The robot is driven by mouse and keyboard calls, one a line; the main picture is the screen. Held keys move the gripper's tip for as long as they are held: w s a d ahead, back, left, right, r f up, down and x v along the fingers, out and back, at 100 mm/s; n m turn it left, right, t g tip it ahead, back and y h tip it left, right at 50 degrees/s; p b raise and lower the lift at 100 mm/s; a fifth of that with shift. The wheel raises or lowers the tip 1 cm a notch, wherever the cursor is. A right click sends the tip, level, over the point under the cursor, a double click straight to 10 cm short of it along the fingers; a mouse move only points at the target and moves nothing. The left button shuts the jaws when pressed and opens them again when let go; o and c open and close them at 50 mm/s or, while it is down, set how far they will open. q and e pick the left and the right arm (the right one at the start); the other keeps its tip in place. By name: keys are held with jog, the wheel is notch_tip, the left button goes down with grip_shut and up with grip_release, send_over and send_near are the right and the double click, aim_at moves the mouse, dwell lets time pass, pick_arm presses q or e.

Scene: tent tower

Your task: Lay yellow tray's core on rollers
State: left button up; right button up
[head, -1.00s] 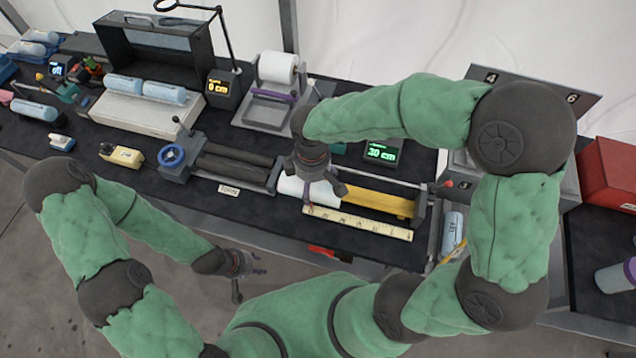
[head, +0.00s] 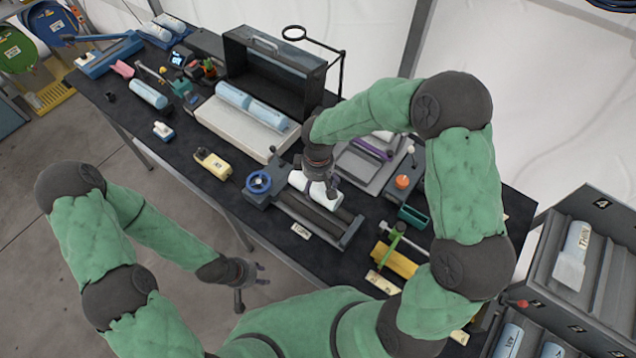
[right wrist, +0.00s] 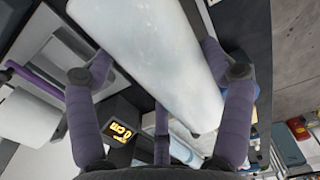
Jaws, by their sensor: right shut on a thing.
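The yellow tray (head: 397,262) lies at the right of the bench and no white roll shows in it. My right gripper (head: 318,192) is shut on a white core (head: 301,181) at the back-left end of the dark rollers (head: 315,214). The core also shows large between the purple fingers in the right wrist view (right wrist: 155,55). It appears above the rollers; whether it touches them I cannot tell, as the gripper covers part of it. My left gripper (head: 260,275) is empty, its fingers apart, in front of the bench over the floor.
A blue handwheel (head: 259,182) stands at the rollers' left end and a TURN label (head: 300,231) in front. A yellow block (head: 213,163) is at left. A grey rack (head: 590,260) stands at right.

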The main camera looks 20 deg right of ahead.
dwell(0.4)
jog(key=shift+f+b, duration=0.55)
jog(key=shift+b, duration=0.05)
jog(key=shift+f+b, duration=3)
jog(key=shift+f, duration=0.6)
jog(key=shift+f, duration=0.3)
jog(key=o, duration=1.4)
jog(key=shift+o, duration=0.2)
notch_tip(320, 180, up, 12)
